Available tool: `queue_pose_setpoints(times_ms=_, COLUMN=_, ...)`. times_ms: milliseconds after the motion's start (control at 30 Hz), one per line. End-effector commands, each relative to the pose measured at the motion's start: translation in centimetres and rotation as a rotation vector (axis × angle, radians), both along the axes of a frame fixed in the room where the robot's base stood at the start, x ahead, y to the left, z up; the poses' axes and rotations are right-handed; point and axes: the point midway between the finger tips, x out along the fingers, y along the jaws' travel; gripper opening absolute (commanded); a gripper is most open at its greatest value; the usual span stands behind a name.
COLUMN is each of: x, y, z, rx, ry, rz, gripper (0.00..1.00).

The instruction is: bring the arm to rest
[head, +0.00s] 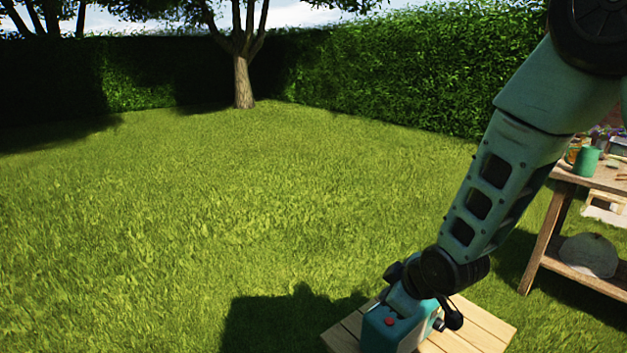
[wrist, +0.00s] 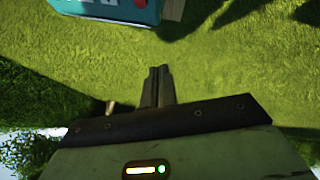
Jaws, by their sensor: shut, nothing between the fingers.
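My arm reaches down from the upper right of the head view to its lower middle, above a low slatted wooden table. My gripper (wrist: 157,87) shows in the wrist view with its two fingers side by side, shut and empty, over grass. I cannot make out its fingertips in the head view. Nothing touches the fingers in the wrist view.
A teal box-like shape with a red spot (wrist: 105,8) shows at the wrist view's top edge. The slatted table (head: 472,330) stands at the bottom of the head view. A wooden workbench (head: 549,232) with a green cup (head: 587,160) stands at right. Open lawn lies left.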

Motion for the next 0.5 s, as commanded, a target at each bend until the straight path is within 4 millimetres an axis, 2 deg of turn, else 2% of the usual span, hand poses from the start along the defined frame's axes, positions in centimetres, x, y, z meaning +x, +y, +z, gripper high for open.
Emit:
queue_pose_setpoints(times_ms=33, x=-2.1, y=1.4, z=3.0, rx=0.023, ry=0.055, rz=-0.017, gripper=0.00)
queue_pose_setpoints(times_ms=167, x=-8.5, y=3.6, z=7.6, rx=0.045, ry=0.236, rz=-0.078, gripper=0.00)
queue_pose_setpoints(times_ms=200, x=-10.7, y=4.1, z=8.9, rx=0.043, ry=0.290, rz=-0.097, gripper=0.00)
queue_pose_setpoints(times_ms=400, x=-20.9, y=4.2, z=14.2, rx=-0.023, ry=0.506, rz=-0.184, gripper=0.00)
queue_pose_setpoints(times_ms=500, x=-24.5, y=3.6, z=15.6, rx=-0.065, ry=0.570, rz=-0.219, gripper=0.00)
